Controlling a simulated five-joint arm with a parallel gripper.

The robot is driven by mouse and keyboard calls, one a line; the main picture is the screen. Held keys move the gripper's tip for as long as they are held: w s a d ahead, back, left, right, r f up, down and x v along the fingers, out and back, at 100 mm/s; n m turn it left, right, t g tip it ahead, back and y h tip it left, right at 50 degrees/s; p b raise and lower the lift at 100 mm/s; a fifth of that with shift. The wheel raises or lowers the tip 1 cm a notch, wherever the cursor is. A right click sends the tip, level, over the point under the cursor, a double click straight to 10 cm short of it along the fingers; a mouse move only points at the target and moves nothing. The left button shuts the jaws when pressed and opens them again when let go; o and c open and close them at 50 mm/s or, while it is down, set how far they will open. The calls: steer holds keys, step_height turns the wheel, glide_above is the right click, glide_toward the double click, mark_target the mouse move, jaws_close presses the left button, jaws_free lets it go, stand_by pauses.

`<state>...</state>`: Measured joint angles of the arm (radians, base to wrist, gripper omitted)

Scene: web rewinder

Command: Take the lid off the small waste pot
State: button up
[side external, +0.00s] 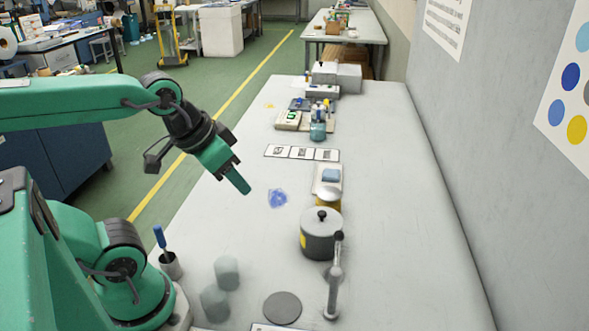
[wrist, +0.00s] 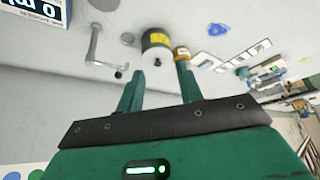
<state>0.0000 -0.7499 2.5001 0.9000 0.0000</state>
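The pot also shows in the wrist view (wrist: 156,40), upside down, beyond the gap between my fingers, with the knob toward me. My gripper (side external: 240,184) is in the air to the left of the pot and apart from it. In the wrist view my gripper (wrist: 158,70) has its two green fingers apart with nothing between them.
A metal crank (side external: 334,285) stands right in front of the pot, and a yellow jar (side external: 328,200) close behind. A flat grey disc (side external: 282,308) lies nearer. Two pale cylinders (side external: 227,272) and a cup with a brush (side external: 171,264) stand left. The bench's right strip is clear.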

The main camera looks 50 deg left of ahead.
steer(key=o, duration=1.4)
steer(key=n+g, duration=0.4)
steer(key=g, duration=0.1)
glide_above(322, 212)
steer(key=f, duration=0.8)
steer(key=shift+s, duration=0.3)
steer(key=shift+w+f+n+g, duration=0.25)
steer(key=shift+w+n+g, duration=0.05)
steer(key=shift+f, duration=1.3)
steer(key=shift+f, duration=0.1)
